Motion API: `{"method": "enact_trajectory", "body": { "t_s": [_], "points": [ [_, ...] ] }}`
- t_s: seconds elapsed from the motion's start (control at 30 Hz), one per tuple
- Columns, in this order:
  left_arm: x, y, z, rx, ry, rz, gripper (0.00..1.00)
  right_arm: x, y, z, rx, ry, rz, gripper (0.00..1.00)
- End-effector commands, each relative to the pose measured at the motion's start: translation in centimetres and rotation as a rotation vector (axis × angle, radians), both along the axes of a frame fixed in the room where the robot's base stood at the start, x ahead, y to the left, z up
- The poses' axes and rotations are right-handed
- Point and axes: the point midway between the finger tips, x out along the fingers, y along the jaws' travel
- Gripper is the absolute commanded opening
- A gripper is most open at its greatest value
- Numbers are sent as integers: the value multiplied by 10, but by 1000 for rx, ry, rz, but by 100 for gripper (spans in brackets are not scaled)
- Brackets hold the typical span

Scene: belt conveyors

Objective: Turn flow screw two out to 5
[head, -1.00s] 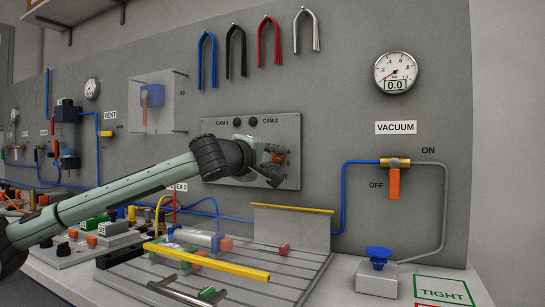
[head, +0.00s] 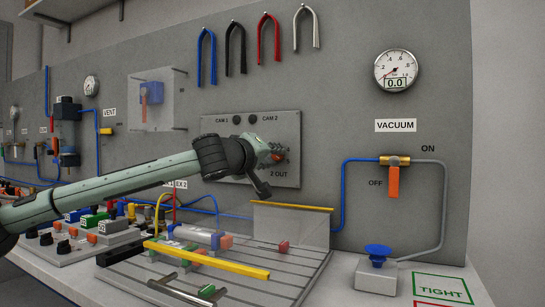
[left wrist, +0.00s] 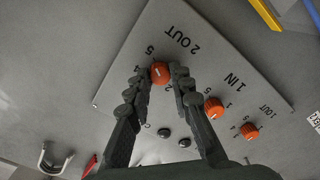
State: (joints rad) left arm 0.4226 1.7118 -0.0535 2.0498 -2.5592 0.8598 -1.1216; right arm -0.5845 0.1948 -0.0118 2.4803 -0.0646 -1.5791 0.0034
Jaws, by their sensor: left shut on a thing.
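Flow screw two out is an orange-red knob (left wrist: 160,72) with a pale mark on top, on the grey panel (left wrist: 110,85) under the "2 OUT" lettering. In the left wrist view the fingertips of my left gripper (left wrist: 160,78) are closed on the knob from both sides. A 5 is printed close to it; I cannot read the exact setting. In the head view my left gripper (head: 272,160) is at the panel's right part, with the knob (head: 278,157) partly hidden behind the fingers. The 1 IN knob (left wrist: 213,108) and 1 OUT knob (left wrist: 250,130) are apart from the fingers. My right gripper is not in view.
Below the panel, a slotted plate (head: 240,285) holds a yellow bar (head: 205,260) and several small parts. The vacuum valve (head: 393,180) with its orange handle and a gauge (head: 396,71) are on the wall to the right.

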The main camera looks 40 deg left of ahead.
Motion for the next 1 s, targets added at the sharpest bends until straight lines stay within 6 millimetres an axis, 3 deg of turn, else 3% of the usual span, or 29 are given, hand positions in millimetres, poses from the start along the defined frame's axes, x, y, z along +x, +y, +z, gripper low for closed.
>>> {"method": "enact_trajectory", "body": {
  "t_s": [0.23,0.27,0.43,1.0],
  "points": [
    [0,0,-1,2,1,-1,0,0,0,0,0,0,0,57],
    [0,0,-1,2,1,-1,22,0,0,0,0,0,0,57],
    [0,0,-1,1,1,-1,42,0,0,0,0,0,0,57],
    [-10,-4,4,3,-5,-1,42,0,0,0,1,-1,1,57]
  ]
}}
